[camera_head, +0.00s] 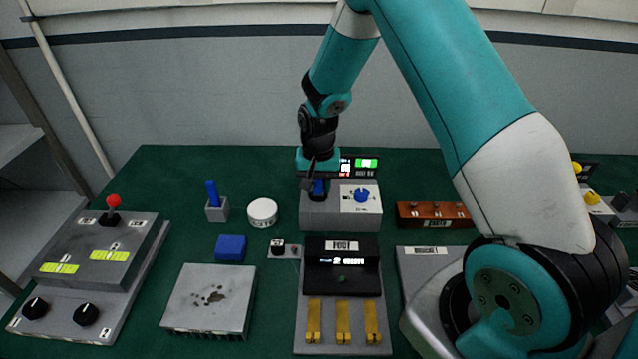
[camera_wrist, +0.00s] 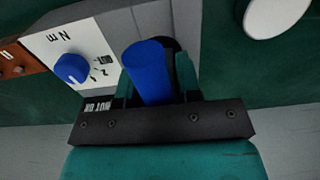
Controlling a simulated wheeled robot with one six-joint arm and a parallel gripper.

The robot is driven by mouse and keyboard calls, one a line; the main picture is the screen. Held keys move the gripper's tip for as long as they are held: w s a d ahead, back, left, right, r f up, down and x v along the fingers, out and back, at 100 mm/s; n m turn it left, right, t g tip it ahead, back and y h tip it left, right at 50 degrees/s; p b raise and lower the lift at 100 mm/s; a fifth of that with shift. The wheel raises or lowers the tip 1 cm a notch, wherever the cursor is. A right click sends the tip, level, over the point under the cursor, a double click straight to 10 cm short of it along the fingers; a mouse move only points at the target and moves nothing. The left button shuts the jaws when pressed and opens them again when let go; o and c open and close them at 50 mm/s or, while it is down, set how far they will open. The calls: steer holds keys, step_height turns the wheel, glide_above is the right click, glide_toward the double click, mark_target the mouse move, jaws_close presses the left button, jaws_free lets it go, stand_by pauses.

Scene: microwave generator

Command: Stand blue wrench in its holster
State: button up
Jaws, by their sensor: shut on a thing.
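My gripper (camera_head: 318,188) is at the left part of a grey control box (camera_head: 318,214). In the wrist view its fingers (camera_wrist: 152,88) are shut on a blue cylinder (camera_wrist: 148,70), with a dark round shape just behind it. The blue cylinder also shows small under my gripper in the head view (camera_head: 319,187). Left of it, a blue upright piece (camera_head: 212,193) stands slightly tilted in a small grey holder (camera_head: 217,210). I cannot tell which of these blue pieces is the wrench, nor whether the held cylinder is free of the box.
The control box has a blue knob (camera_head: 362,195) on a white plate. A white round lid (camera_head: 263,212) and a blue block (camera_head: 231,248) lie to its left. A black-topped unit with yellow levers (camera_head: 342,322) stands in front. Green table shows between the things.

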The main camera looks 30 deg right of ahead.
steer(key=shift+f, duration=0.15)
stand_by(0.3)
steer(key=o, duration=1.1)
step_height(320, 180, up, 18)
steer(key=f+b, duration=0.1)
steer(key=b, duration=0.2)
steer(key=s+a+r+n+y, duration=0.2)
steer(key=s+a+n, duration=0.5)
steer(key=s, duration=0.6)
steer(key=s+a+r+n+y, duration=0.2)
steer(key=s+a+n, duration=0.4)
steer(key=s+a, duration=0.4)
steer(key=s+r, duration=0.1)
steer(key=s, duration=0.3)
steer(key=shift+a+n, duration=0.3)
steer(key=shift+n, duration=0.1)
